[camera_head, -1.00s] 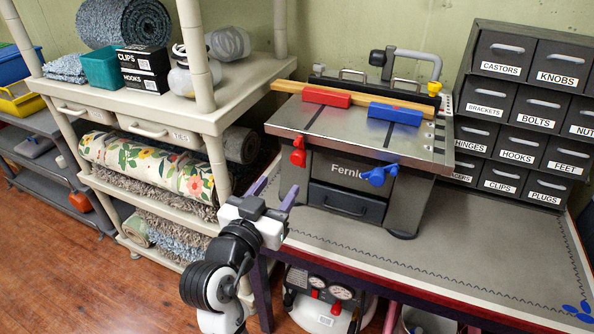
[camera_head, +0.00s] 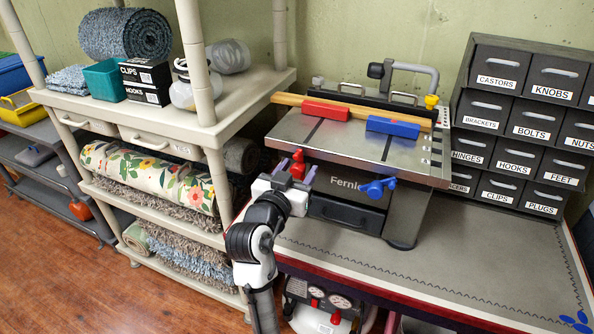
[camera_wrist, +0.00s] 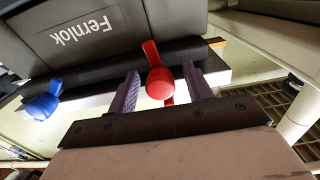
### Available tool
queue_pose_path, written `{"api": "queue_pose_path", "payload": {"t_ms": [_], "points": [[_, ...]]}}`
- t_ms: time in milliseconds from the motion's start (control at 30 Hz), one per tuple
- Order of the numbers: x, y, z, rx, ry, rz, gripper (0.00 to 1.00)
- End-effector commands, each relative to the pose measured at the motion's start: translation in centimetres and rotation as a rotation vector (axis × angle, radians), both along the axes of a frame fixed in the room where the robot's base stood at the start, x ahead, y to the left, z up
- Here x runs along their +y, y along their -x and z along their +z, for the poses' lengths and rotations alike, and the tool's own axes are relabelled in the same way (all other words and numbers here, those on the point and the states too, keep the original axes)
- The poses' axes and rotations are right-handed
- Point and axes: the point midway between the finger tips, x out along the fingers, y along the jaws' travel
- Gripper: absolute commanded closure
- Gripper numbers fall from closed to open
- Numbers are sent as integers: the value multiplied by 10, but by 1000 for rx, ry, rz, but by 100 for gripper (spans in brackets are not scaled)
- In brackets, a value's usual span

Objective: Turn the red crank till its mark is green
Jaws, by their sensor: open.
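The red crank (camera_head: 298,157) is on the front left of the grey Fernlok machine (camera_head: 400,215), partly hidden by my gripper (camera_head: 296,173) in the head view. In the wrist view, the red crank's round end (camera_wrist: 160,83) and arm show between the two purple fingers of my gripper (camera_wrist: 160,85). The fingers are open, one on each side, with a visible gap to the red end. A blue crank (camera_head: 377,188) is farther right on the machine front and also shows in the wrist view (camera_wrist: 40,107). I cannot make out the red crank's colour mark.
The machine stands on a grey-topped bench (camera_head: 460,260), with red and blue blocks on its top. Labelled drawers (camera_head: 520,120) stand at the right. A beige shelf (camera_head: 190,130) with rolled rugs is close on my arm's left.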

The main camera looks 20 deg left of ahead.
Motion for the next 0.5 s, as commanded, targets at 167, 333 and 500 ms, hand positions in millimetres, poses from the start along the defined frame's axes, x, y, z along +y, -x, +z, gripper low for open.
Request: {"api": "queue_pose_path", "payload": {"t_ms": [167,333,500], "points": [[0,0,0,0,0,0,71],[0,0,0,0,0,0,93],[0,0,-1,0,-7,0,94]]}}
